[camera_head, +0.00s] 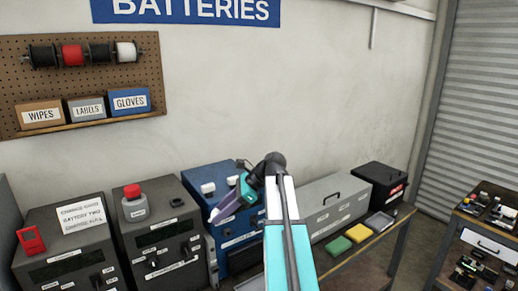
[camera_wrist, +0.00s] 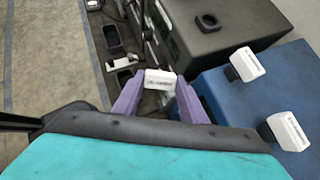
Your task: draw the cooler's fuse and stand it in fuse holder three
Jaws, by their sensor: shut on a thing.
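My gripper (camera_wrist: 158,92) has purple fingers shut on a white, labelled fuse block (camera_wrist: 160,79); its print is too small to read. In the head view my gripper (camera_head: 221,211) is by the front left of a blue box (camera_head: 226,236), and the held fuse cannot be made out there. Two more white fuse-like blocks stand on the blue box, one farther (camera_wrist: 246,65) and one nearer (camera_wrist: 288,132) in the wrist view. Dark recesses (camera_wrist: 112,38) show at upper left in the wrist view. I cannot tell which place is fuse holder three.
A dark grey box with a black ring (camera_wrist: 207,22) stands beside the blue box. Another grey unit (camera_head: 66,250) with a red handle is at far left. A light grey case (camera_head: 333,205), green and yellow pads, and a black box (camera_head: 381,186) are to the right.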

